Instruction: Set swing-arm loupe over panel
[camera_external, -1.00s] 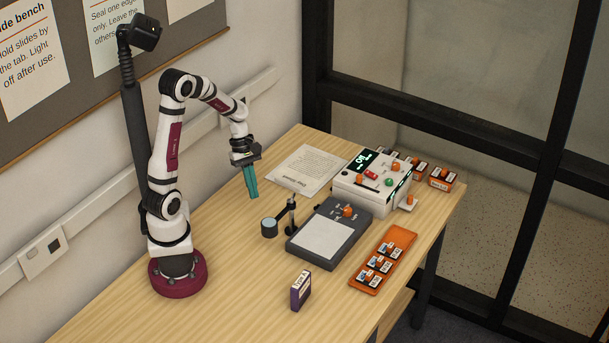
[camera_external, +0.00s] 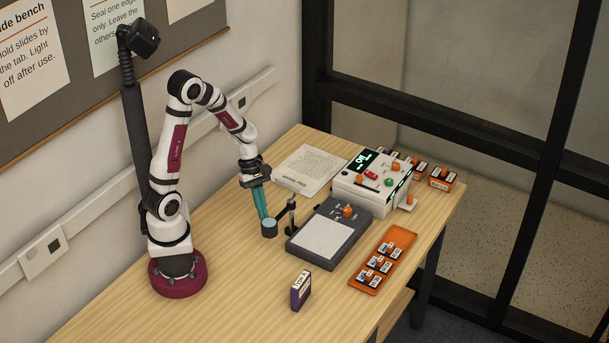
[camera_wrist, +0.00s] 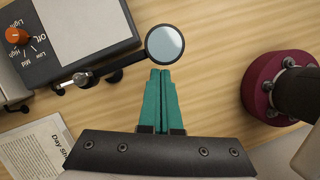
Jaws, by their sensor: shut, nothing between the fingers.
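The swing-arm loupe (camera_external: 269,228) has a round pale lens in a dark rim, on a short black arm from a post (camera_external: 291,215) at the light panel's back left edge. The lens hangs left of the light panel (camera_external: 328,238), not over it. In the wrist view the loupe (camera_wrist: 165,44) is just beyond the fingertips, and the panel (camera_wrist: 85,28) is at upper left. My gripper (camera_external: 264,215) points down with its teal fingers shut and empty, the tips close to the loupe's rim. I cannot tell whether they touch. The closed fingers (camera_wrist: 161,75) also show in the wrist view.
A white control box (camera_external: 372,190) with orange knobs stands behind the panel. An orange slide tray (camera_external: 383,262) lies to its right. A purple box (camera_external: 301,290) stands in front. The table left of the loupe is clear.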

